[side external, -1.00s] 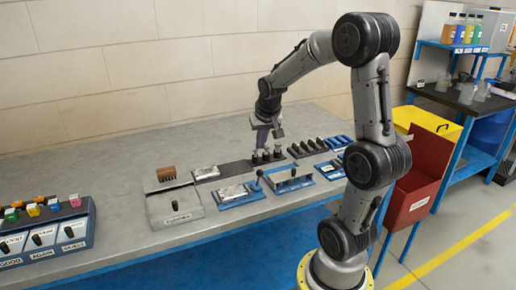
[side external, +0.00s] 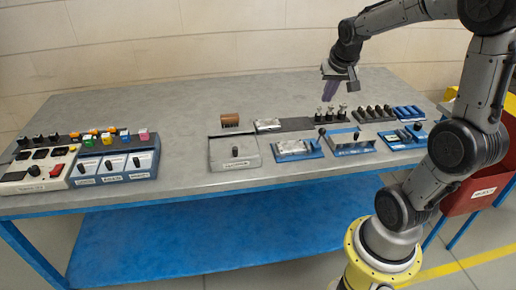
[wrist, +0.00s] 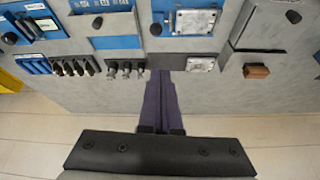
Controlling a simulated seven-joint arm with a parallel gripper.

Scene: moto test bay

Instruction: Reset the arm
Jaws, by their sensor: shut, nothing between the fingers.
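My gripper (side external: 328,97) is raised above the grey bench (side external: 200,105), over its back part, behind the dark strip with several upright black-and-metal pieces (side external: 330,114). Its long purple fingers point down and are together with nothing between them. In the wrist view the shut fingers (wrist: 161,82) lie side by side over the bench top, beside the row of upright pieces (wrist: 125,68). The fingers appear apart from everything on the bench.
A brown brush-like block (side external: 230,119) stands behind a grey box (side external: 234,153). Blue fixtures (side external: 352,142) fill the front right. Control boxes (side external: 115,165) with coloured buttons sit at the left. A red bin (side external: 478,190) is at the far right. The bench's back middle is clear.

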